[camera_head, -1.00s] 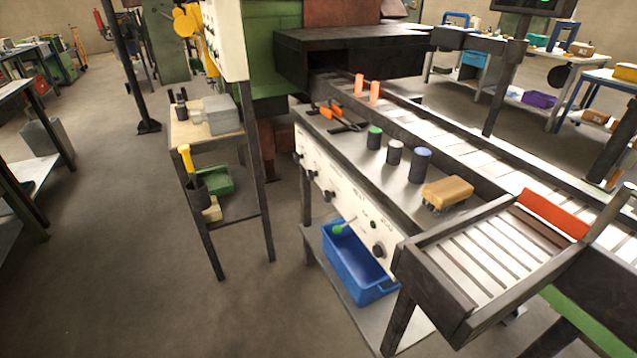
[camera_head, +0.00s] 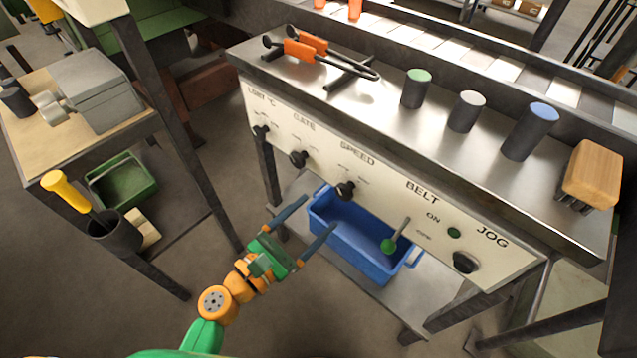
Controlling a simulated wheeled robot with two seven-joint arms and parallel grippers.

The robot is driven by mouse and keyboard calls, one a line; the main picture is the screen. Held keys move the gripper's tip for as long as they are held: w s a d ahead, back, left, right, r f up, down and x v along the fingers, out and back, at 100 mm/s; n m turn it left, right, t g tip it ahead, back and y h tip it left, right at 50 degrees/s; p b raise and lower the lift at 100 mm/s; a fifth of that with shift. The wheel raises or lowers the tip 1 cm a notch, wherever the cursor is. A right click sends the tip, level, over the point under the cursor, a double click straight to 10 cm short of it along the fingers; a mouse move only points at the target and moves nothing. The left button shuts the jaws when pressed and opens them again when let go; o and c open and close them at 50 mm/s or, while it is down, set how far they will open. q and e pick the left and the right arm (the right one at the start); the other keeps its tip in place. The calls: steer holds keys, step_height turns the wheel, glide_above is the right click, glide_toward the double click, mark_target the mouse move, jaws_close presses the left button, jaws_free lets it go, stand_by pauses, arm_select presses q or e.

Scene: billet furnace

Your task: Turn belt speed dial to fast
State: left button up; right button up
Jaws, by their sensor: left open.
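The belt speed dial (camera_head: 345,190) is a black knob under the word SPEED on the white control panel (camera_head: 400,222). Small marks sit around it, too small to read. My left gripper (camera_head: 319,213) is open and empty, with its two dark fingers apart. In the picture its fingertips are just below and left of the speed dial, not touching it. My right gripper is not in view.
Other black knobs sit under GATE (camera_head: 298,158) and JOG (camera_head: 465,262). A green-tipped lever (camera_head: 390,244) sticks out under BELT. A blue bin (camera_head: 350,235) is below the panel. Tongs (camera_head: 320,55) and several cylinders lie or stand on the bench top.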

mark_target(342, 195)
arm_select(q)
steer(key=x, duration=0.6)
steer(key=shift+s+d+r+p, duration=0.15)
steer(key=shift+s+d+p, duration=0.15)
steer(key=shift+d+p, duration=0.15)
steer(key=shift+w, duration=0.2)
jaws_close()
